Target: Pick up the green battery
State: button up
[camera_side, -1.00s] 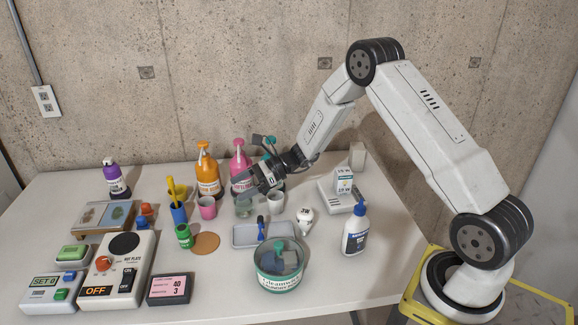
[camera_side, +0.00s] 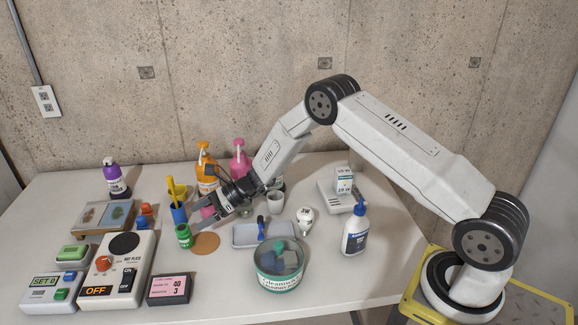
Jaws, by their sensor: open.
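The green battery (camera_side: 184,237) stands upright on the white table, left of a round brown coaster (camera_side: 206,244). My gripper (camera_side: 197,221) is open and empty, just above and to the right of the battery, with its fingers pointing down and left toward it. A small gap seems to lie between the fingertips and the battery. The fingers partly cover a pink cup (camera_side: 207,213) behind them.
A blue cup (camera_side: 179,214) holding a yellow-handled tool stands just behind the battery. A hot plate (camera_side: 116,270) lies left of it. A grey tray (camera_side: 243,234) and a clear tub (camera_side: 281,271) are to the right. Orange and pink bottles stand behind my gripper.

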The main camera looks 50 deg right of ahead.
aim_at(177, 232)
jog(key=shift+f, duration=0.25)
jog(key=shift+x, duration=1.3)
jog(key=shift+x, duration=2.6)
grip_shut()
